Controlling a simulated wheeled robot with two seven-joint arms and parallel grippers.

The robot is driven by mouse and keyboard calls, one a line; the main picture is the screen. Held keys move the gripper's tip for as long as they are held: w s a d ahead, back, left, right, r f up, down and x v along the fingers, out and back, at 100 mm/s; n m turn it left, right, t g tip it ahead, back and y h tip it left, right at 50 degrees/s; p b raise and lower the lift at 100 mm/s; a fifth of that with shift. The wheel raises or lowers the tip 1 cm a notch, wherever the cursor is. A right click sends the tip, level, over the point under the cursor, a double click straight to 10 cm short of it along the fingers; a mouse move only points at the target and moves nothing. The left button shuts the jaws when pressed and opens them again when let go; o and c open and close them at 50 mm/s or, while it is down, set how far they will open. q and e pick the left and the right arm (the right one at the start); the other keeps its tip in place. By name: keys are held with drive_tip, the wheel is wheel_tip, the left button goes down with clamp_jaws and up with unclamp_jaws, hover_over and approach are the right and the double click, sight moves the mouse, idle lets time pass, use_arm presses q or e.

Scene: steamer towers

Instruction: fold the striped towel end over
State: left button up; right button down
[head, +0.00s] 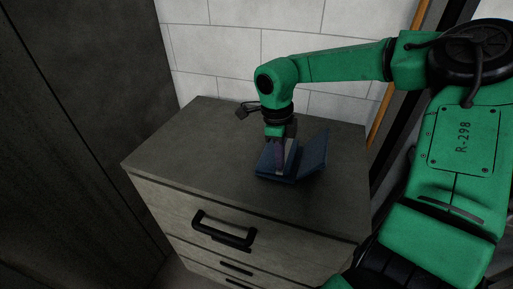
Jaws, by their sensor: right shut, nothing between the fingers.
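My left gripper is not in view.
The cabinet top (190,135) is clear to the left of the blue piece and in front of it. A white tiled wall (230,45) stands behind. A black drawer handle (223,232) juts from the cabinet front. A dark tall panel (80,120) stands at left.

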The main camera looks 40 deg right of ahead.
drive_tip(key=shift+s+f+b, duration=0.25)
drive_tip(key=shift+f+b, duration=0.05)
drive_tip(key=shift+f, duration=0.35)
drive_tip(key=shift+w+a+r+p, duration=0.2)
drive_tip(key=shift+w+r+p, duration=0.2)
drive_tip(key=shift+r, duration=0.35)
drive_tip(key=shift+w+a+r+p, duration=0.25)
drive_tip(key=shift+w+r, duration=0.1)
drive_tip(key=shift+r, duration=0.35)
drive_tip(key=shift+w+a+r+p, duration=0.2)
drive_tip(key=shift+w+r+p, duration=0.2)
drive_tip(key=shift+r, duration=0.35)
drive_tip(key=shift+w+r, duration=0.1)
drive_tip(key=shift+r, duration=0.25)
wheel_tip(320, 180, up, 14)
drive_tip(key=w+a, duration=0.1)
drive_tip(key=shift+w+f+b, duration=0.15)
drive_tip(key=shift+b, duration=0.15)
